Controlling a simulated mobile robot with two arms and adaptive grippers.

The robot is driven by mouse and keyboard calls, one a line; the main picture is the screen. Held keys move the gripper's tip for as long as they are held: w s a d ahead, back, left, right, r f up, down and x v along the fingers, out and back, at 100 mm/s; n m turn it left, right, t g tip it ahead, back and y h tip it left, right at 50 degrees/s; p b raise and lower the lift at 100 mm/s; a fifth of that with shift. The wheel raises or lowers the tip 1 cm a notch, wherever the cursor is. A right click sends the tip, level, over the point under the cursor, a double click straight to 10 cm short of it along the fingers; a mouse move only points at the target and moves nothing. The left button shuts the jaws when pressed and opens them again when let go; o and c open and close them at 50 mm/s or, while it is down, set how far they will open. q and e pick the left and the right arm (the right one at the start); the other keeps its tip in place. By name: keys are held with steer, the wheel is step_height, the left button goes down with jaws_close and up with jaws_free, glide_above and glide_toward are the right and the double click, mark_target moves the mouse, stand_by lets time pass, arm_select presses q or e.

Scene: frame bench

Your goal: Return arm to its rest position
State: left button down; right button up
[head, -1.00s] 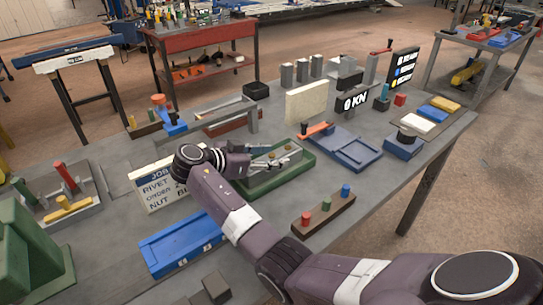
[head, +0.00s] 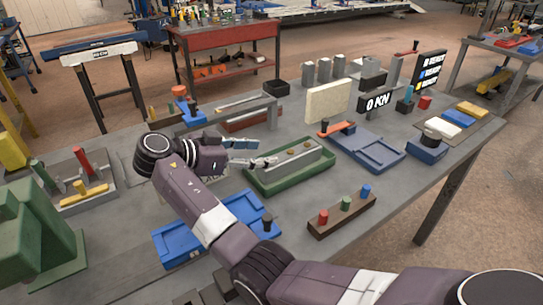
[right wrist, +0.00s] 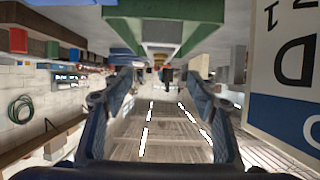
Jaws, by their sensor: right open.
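My right arm (head: 185,195) reaches in from the lower right of the head view. Its right gripper (head: 266,153) is open and empty, with its fingers pointing right at the left end of the green tray (head: 262,190). The tray holds a grey block (head: 290,160) with brass-coloured studs on top. In the right wrist view the two fingers of the gripper (right wrist: 158,85) stand apart with nothing between them, and the green tray (right wrist: 190,10) shows at the top. My left gripper is not in view.
A blue tray (head: 180,247) lies partly behind my forearm. A rack with red, green and blue pegs (head: 342,216) stands right of it. A green machine (head: 40,240) is at the left. A lettered sign (right wrist: 290,75) is close beside the gripper in the right wrist view.

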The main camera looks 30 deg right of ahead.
steer(key=shift+a+r, duration=0.15)
steer(key=shift+a, duration=0.2)
